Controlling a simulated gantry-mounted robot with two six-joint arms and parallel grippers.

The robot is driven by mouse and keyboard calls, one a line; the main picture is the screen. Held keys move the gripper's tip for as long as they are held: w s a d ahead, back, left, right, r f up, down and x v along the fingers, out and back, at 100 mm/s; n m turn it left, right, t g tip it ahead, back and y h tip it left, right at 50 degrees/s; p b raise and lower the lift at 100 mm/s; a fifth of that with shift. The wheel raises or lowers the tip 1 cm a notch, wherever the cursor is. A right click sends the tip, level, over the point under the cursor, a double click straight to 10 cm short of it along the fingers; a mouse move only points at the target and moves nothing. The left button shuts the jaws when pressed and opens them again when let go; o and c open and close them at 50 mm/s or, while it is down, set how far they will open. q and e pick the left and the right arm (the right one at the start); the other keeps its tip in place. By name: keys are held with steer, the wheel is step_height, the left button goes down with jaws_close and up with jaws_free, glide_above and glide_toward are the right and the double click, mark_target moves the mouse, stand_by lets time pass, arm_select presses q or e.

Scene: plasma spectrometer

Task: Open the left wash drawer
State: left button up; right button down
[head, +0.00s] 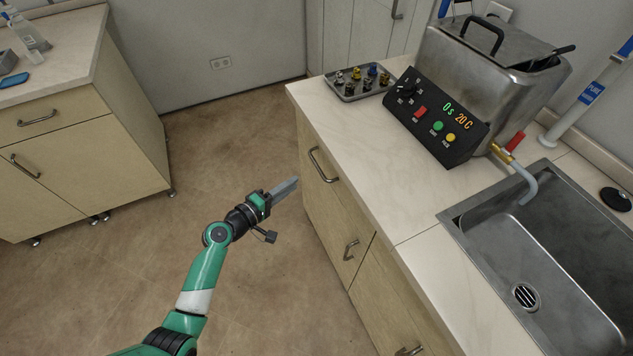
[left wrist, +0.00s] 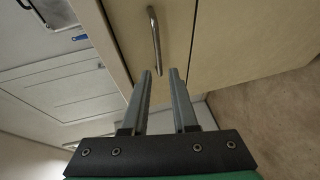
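The left wash drawer (head: 335,194) is a pale wood front at the top left of the sink counter. It looks closed, flush with the cabinet. Its curved metal handle (head: 322,165) also shows in the left wrist view (left wrist: 154,40), just beyond my fingertips. My left gripper (head: 296,183) is in front of the drawer, its fingers pointing toward the front. In the left wrist view (left wrist: 160,72) the two grey fingers are apart with nothing between them. They do not appear to touch the handle. My right gripper is in neither view.
Below the drawer is a cabinet door with a handle (head: 350,250). The counter (head: 355,130) holds a tray (head: 346,94) of small parts, a heated bath (head: 495,75) and a sink (head: 540,270). Another cabinet (head: 85,135) stands at left. The floor between is clear.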

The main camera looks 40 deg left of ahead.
mark_target(317, 165)
arm_select(q)
steer(key=w+b, duration=0.1)
steer(key=w, duration=0.3)
steer(key=w+f+b, duration=0.1)
steer(key=w+b, duration=0.1)
steer(key=w, duration=0.1)
steer(key=w+b, duration=0.2)
steer(key=w, duration=0.2)
steer(key=shift+w+a+f, duration=0.2)
steer(key=shift+w+f, duration=0.1)
steer(key=shift+f, duration=0.1)
jaws_close()
stand_by(0.9)
